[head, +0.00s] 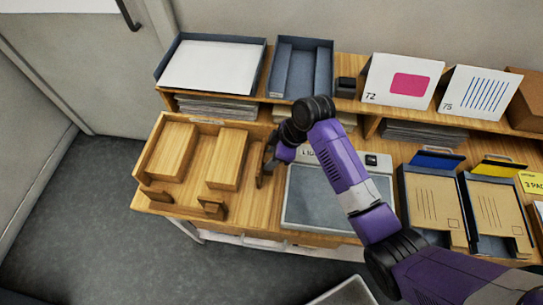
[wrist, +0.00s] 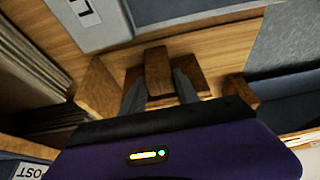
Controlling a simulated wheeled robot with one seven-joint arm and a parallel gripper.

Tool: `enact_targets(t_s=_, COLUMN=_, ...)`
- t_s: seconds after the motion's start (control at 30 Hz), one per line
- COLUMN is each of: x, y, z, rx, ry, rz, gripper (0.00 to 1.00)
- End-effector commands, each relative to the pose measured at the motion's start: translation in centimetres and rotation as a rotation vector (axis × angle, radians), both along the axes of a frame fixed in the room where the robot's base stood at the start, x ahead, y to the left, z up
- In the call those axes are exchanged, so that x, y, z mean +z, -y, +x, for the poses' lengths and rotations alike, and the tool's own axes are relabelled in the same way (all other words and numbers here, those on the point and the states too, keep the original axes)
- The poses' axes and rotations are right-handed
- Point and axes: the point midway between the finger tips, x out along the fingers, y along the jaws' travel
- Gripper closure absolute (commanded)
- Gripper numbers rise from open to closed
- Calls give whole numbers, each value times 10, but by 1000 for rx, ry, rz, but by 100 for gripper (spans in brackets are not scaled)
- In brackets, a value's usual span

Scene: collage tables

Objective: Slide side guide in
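The wooden tray (head: 150,148) is at the left of the table and holds two wooden blocks, the left one (head: 171,150) and the right one (head: 228,158). The side guide (head: 260,168) is a small upright wooden piece at the tray's right side, partly hidden by my gripper. In the wrist view its wooden grip (wrist: 158,72) rises from a flat wooden plate. My gripper (head: 270,158) reaches it from the right. In the wrist view my gripper (wrist: 159,84) has one finger against each side of the grip and appears shut on it.
Two more small wooden pieces stand at the tray's front, a left one (head: 157,195) and a right one (head: 211,207). A grey scale (head: 310,200) lies just right of the tray, under my arm. A shelf (head: 350,105) with trays and cards runs behind.

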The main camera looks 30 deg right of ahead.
Motion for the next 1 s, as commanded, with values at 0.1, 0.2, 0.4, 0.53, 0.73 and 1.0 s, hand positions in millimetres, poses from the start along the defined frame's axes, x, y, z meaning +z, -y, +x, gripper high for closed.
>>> enact_targets(t_s=0.1, x=0, y=0, z=0, rx=0, ry=-1, rz=1, gripper=97)
enact_targets(t_s=0.2, x=0, y=0, z=0, rx=0, ry=-1, rz=1, gripper=100)
enact_targets(t_s=0.4, x=0, y=0, z=0, rx=1, ry=-1, rz=1, gripper=100)
enact_targets(t_s=0.53, x=0, y=0, z=0, rx=1, ry=-1, rz=1, gripper=100)
enact_targets(t_s=0.73, x=0, y=0, z=-1, rx=1, ry=-1, rz=1, gripper=100)
enact_targets(t_s=1.0, x=0, y=0, z=-1, rx=1, ry=-1, rz=1, gripper=100)
